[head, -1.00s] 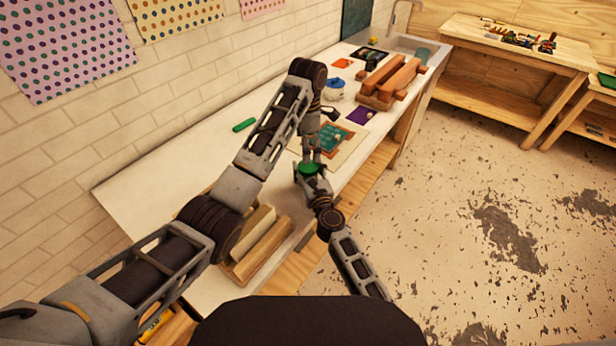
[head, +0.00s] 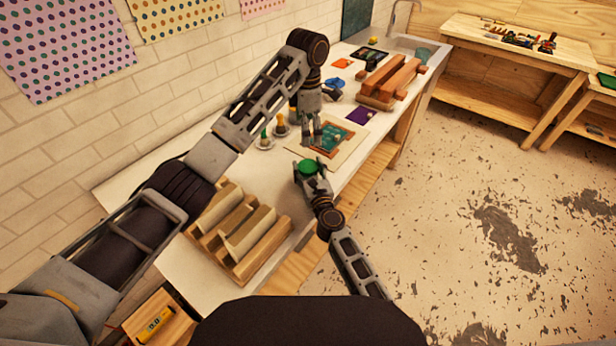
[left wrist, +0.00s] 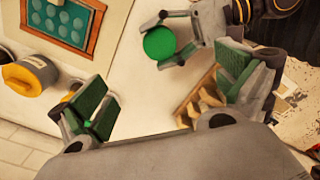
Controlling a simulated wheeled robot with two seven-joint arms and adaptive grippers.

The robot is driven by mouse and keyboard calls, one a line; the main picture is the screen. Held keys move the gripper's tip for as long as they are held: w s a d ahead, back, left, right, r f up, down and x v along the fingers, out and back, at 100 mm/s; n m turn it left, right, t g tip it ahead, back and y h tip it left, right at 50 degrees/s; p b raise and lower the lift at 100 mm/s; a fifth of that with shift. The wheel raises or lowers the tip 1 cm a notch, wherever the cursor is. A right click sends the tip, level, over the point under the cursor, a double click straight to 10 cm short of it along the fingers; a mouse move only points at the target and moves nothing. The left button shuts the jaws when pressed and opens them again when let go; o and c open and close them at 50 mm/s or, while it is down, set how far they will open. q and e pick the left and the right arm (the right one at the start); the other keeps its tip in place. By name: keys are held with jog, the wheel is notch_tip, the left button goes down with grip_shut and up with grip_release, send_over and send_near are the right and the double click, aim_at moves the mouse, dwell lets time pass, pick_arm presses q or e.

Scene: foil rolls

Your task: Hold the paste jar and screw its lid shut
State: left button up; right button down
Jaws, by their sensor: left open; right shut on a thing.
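The paste jar (head: 308,174) shows its round green lid (head: 307,166) on top, in the head view. My right gripper (head: 309,172) is shut on the jar near the table's front edge. The lid also shows in the left wrist view (left wrist: 159,43), seen from above between the right gripper's fingers; the jar body is hidden beneath it there. I cannot tell how tightly the lid sits. My left gripper (head: 312,140) is open and empty, above and behind the jar, apart from the lid. Its green-padded fingers (left wrist: 170,100) are spread wide in the left wrist view.
A wooden rack with slots (head: 238,232) stands at the near left of the table. A wooden press (head: 390,80) stands farther back.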

pick_arm(q)
jog(key=shift+r, duration=1.4)
pick_arm(e)
jog(key=shift+d+f, duration=0.1)
jog(key=shift+f, duration=0.15)
jog(key=c, duration=0.5)
grip_release()
jog(key=shift+c, duration=0.2)
jog(key=shift+o, duration=1.1)
jog(key=shift+r, duration=0.1)
jog(key=shift+s, duration=0.1)
jog(key=shift+v, duration=5.85)
